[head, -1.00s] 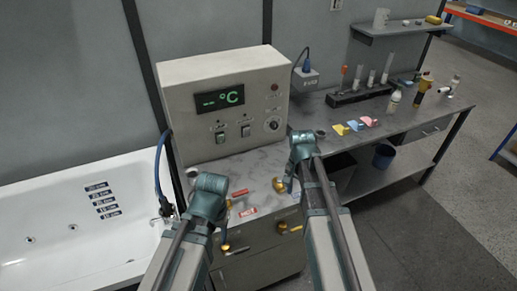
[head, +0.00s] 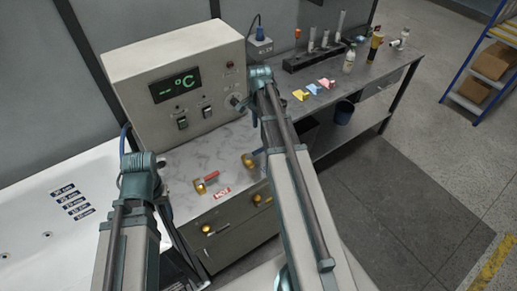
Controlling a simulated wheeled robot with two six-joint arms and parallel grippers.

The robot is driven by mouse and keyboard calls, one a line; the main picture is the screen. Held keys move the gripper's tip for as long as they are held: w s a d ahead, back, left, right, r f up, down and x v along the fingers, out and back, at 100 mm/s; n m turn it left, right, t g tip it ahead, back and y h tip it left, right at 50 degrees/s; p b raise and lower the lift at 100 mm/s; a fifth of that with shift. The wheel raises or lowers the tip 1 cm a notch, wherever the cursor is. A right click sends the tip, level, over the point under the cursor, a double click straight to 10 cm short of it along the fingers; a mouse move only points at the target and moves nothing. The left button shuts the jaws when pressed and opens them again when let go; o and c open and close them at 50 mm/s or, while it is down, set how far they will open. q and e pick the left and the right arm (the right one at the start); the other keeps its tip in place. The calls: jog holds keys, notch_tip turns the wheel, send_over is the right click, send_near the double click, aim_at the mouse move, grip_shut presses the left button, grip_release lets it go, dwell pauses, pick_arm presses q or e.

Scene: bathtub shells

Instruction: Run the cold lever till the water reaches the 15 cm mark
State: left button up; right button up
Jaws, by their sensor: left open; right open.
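The lever with a red handle (head: 207,183) stands on the counter beside a red and white HOT label (head: 222,193). A second brass lever (head: 249,160) sits to its right, close to my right arm; its label is hidden. The white bathtub (head: 25,215) is at the left, with dark depth marks (head: 73,204) on its inner wall, too small to read surely. I cannot make out water in it. My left arm crosses the tub's right end. My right arm crosses the counter right of the levers. Neither gripper's fingers show; they are hidden behind the arms.
A control box (head: 190,85) with a green °C display stands behind the levers. Cabinet fronts with brass knobs (head: 207,229) are below. Test tubes (head: 325,40), colored cards (head: 313,90) and bottles are on the right bench. A blue bin (head: 343,113) stands below it.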

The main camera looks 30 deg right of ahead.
aim_at(259, 150)
notch_tip(259, 150, down, 12)
jog(key=b, duration=1.1)
jog(key=shift+f, duration=0.1)
jog(key=shift+c, duration=0.3)
grip_shut()
dwell(0.5)
